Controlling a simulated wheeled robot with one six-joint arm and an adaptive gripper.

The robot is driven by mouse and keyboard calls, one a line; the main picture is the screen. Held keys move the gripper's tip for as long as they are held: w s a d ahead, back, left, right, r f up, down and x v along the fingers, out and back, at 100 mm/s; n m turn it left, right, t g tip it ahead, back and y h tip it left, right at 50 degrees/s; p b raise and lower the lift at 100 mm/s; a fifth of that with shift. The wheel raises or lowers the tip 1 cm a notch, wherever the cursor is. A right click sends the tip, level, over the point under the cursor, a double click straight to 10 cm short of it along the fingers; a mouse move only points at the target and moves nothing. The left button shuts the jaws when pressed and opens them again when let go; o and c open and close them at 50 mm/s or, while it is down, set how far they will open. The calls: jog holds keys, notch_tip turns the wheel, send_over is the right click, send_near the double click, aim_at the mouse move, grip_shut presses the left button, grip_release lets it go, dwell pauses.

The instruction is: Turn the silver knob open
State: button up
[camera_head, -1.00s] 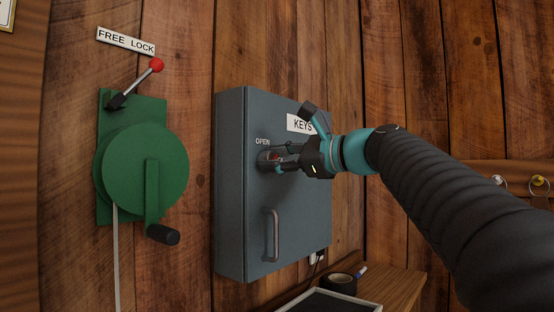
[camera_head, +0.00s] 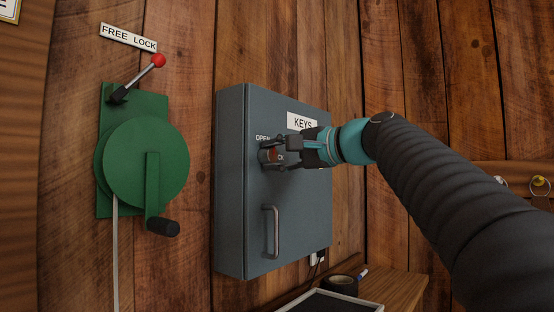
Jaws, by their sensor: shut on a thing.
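The silver knob (camera_head: 268,156) sits on the front of a grey key cabinet, under an OPEN label (camera_head: 263,138). My gripper (camera_head: 275,156) is shut on the knob, and its fingers hide much of it. A little red shows between the fingers. Part of a second label ending in "CK" shows beside the fingers. The grey cabinet (camera_head: 250,210) carries a KEYS sign (camera_head: 302,122) and a metal handle (camera_head: 271,232). Its door looks closed.
A green winch (camera_head: 145,165) with a crank and a red-tipped lever hangs on the wooden wall to the left, under a FREE LOCK sign (camera_head: 128,37). A wooden shelf (camera_head: 400,285) with a black roll (camera_head: 338,284) and a tray (camera_head: 328,302) is below the cabinet.

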jog(key=shift+f+n, duration=0.1)
jog(key=shift+n, duration=0.5)
jog(key=shift+s, duration=0.1)
jog(key=o, duration=1.2)
jog(key=shift+a, duration=0.1)
jog(key=shift+c, duration=0.2)
jog(key=v, duration=1.2)
